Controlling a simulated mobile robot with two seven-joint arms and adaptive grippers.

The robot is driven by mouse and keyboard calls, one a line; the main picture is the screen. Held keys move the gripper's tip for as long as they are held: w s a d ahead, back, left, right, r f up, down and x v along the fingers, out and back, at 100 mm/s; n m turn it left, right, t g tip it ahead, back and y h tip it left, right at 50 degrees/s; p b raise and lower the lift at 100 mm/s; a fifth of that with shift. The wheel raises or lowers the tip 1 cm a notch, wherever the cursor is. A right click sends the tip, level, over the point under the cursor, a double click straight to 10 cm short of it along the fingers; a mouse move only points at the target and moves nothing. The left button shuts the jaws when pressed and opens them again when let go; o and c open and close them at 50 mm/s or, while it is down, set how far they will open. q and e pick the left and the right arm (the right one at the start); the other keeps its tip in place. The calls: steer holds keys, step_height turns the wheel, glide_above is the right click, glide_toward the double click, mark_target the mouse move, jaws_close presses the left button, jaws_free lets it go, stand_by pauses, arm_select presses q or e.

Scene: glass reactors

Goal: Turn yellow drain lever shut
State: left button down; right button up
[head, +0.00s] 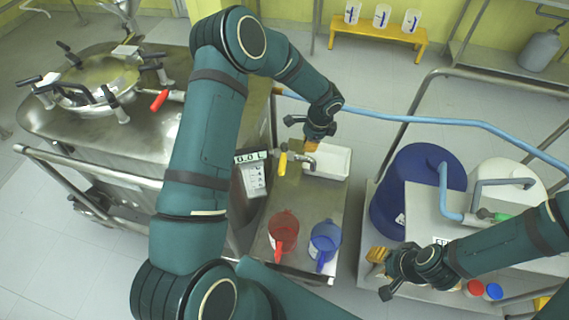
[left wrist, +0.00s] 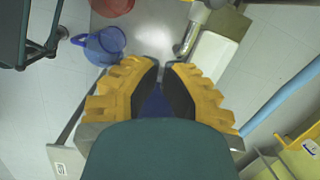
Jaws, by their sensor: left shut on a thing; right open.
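The yellow drain lever (head: 283,163) sits on the metal drain pipe (head: 304,160) beside the steel reactor. It points down in the head view. My left gripper (head: 309,146) is above and right of the lever, apart from it in the picture. In the left wrist view its fingers (left wrist: 165,68) are close together. What they hold cannot be made out. Blue shows between the fingers. The pipe (left wrist: 190,32) lies beyond the fingertips there; I cannot make out the lever in that view. My right gripper (head: 376,274) is open at the lower right, well away from the lever.
A red jug (head: 283,228) and a blue jug (head: 325,240) stand on the steel bench below the pipe. A white tray (head: 332,162) lies right of the pipe. A blue drum (head: 413,180) stands further right. A blue hose (head: 430,121) crosses behind.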

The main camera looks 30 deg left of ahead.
mark_target(283, 159)
arm_select(q)
steer(key=s+a+f+b, duration=0.1)
steer(key=a+f, duration=0.3)
steer(key=f, duration=0.7)
steer(key=shift+s+a+b, duration=0.25)
steer(key=shift+s+b, duration=0.1)
steer(key=shift+s, duration=0.55)
steer(key=shift+f, duration=0.1)
steer(key=shift+s, duration=0.1)
steer(key=shift+s+a+m+b, duration=0.45)
steer(key=shift+a+m, duration=0.25)
steer(key=shift+m, duration=0.4)
